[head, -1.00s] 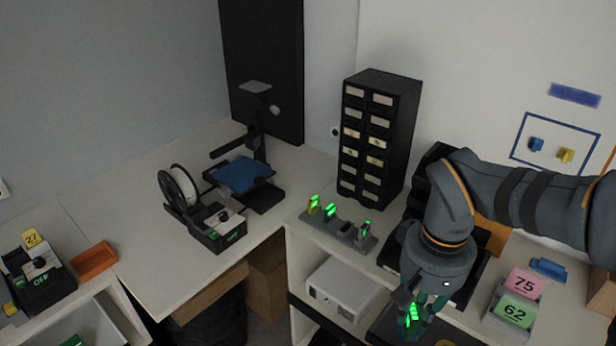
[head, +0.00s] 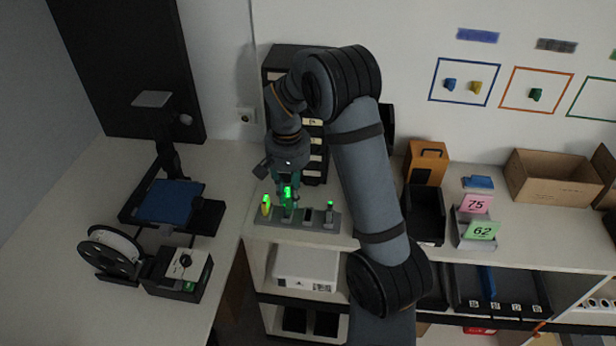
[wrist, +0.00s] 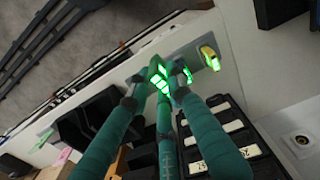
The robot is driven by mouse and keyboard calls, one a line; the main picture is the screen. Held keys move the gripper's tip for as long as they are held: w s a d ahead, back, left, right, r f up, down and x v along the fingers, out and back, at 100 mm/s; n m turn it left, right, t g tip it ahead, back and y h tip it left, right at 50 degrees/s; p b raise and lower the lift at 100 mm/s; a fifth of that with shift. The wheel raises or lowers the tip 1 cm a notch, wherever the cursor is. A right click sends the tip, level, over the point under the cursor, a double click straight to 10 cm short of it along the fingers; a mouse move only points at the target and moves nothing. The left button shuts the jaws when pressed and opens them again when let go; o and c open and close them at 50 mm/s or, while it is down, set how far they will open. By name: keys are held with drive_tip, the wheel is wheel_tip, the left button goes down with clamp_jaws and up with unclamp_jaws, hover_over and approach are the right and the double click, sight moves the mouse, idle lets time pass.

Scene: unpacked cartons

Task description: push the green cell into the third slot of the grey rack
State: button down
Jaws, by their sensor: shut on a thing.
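My gripper (head: 287,201) is shut on a green-lit cell (wrist: 158,78), which shows between the fingertips in the wrist view. In the head view it is above the left-middle part of the grey rack (head: 272,221), near the second slot. The third slot (head: 308,215) looks empty. A yellow cell (head: 266,206) stands at the rack's left end and a grey cell (head: 330,210) at its right end.
A black drawer cabinet (head: 282,60) stands close behind my gripper. A white box (head: 305,268) sits on the shelf below the rack. Black bins (head: 425,215) and number cards (head: 477,203) are to the right. A spool (head: 108,250) stands at left.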

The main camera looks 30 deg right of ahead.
drive_tip(key=shift+w+d+f+m+b, duration=0.25)
drive_tip(key=shift+w+d+f+m, duration=0.2)
drive_tip(key=shift+d+f, duration=0.95)
drive_tip(key=shift+w+d+f+m+b, duration=0.45)
drive_tip(key=shift+d+f, duration=0.55)
drive_tip(key=shift+f, duration=0.7)
drive_tip(key=shift+w+d+f+m+b, duration=0.1)
drive_tip(key=shift+w+d+f+m, duration=0.3)
drive_tip(key=shift+d+f, duration=1)
drive_tip(key=shift+a+f+b, duration=0.15)
drive_tip(key=shift+a+b, duration=0.1)
drive_tip(key=shift+b, duration=0.15)
drive_tip(key=shift+f+b, duration=0.95)
drive_tip(key=shift+b, duration=0.25)
drive_tip(key=c, duration=1.5)
unclamp_jaws()
drive_tip(key=shift+r, duration=0.1)
